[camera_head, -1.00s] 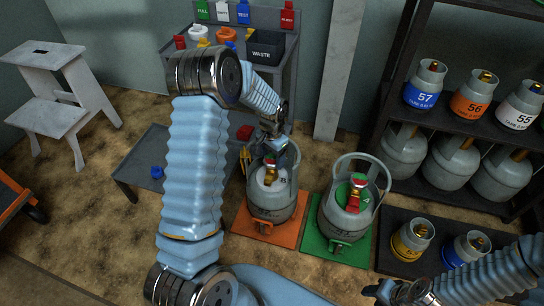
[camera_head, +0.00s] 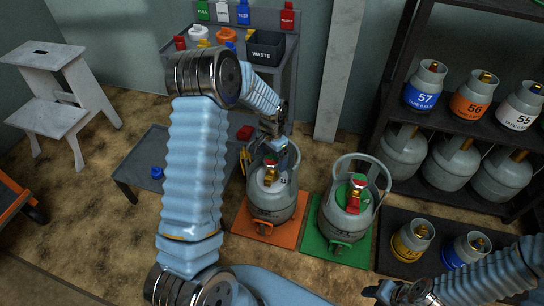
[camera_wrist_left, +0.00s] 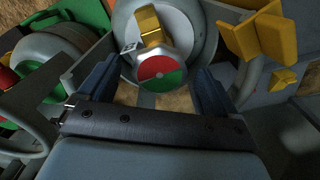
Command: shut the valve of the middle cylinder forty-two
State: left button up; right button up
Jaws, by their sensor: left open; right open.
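A grey gas cylinder (camera_head: 272,205) stands upright on an orange mat (camera_head: 240,222), with a collar around its top. Its number is too small to read. Its brass valve (camera_wrist_left: 150,24) carries a round knob (camera_wrist_left: 161,71) with a red and green face. My left gripper (camera_head: 277,158) is at the collar by this valve. In the left wrist view its open fingers (camera_wrist_left: 158,95) lie on either side of the knob, with gaps visible. A second grey cylinder (camera_head: 338,218) with a red-topped valve stands on a green mat (camera_head: 312,240). My right gripper (camera_head: 385,292) is low at right, away from both.
A dark rack (camera_head: 440,120) at right holds several cylinders, including ones labelled 57, 56 and 55. A grey workstation (camera_head: 293,85) with a waste bin (camera_head: 266,48) stands behind. A yellow part (camera_wrist_left: 258,38) is close beside the left gripper. A white step stool (camera_head: 50,100) is at left.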

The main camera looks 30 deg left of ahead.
aim_at(272, 160)
pick_arm(q)
jog(key=shift+r, duration=0.1)
notch_tip(272, 160, up, 14)
jog(key=p, duration=0.1)
jog(key=shift+f, duration=0.2)
dwell(0.4)
jog(key=s+d+f+n+h+p, duration=0.1)
jog(key=s+d+f, duration=0.3)
jog(key=d+f, duration=0.35)
jog(key=s+d+f+n+h+p, duration=0.1)
jog(key=s+d+f+h, duration=0.1)
jog(key=s+d+f, duration=0.5)
jog(key=s+d+f+n, duration=0.1)
jog(key=s+d+f, duration=0.2)
jog(key=s, duration=0.2)
jog(key=s+d+f+n+h+p, duration=0.1)
jog(key=s+d+f+n, duration=0.1)
jog(key=s+d+f, duration=0.1)
jog(key=s+f, duration=0.1)
jog(key=s, duration=0.1)
jog(key=shift+s+d+t, duration=0.2)
jog(key=shift+s+t, duration=0.1)
jog(key=shift+t, duration=0.1)
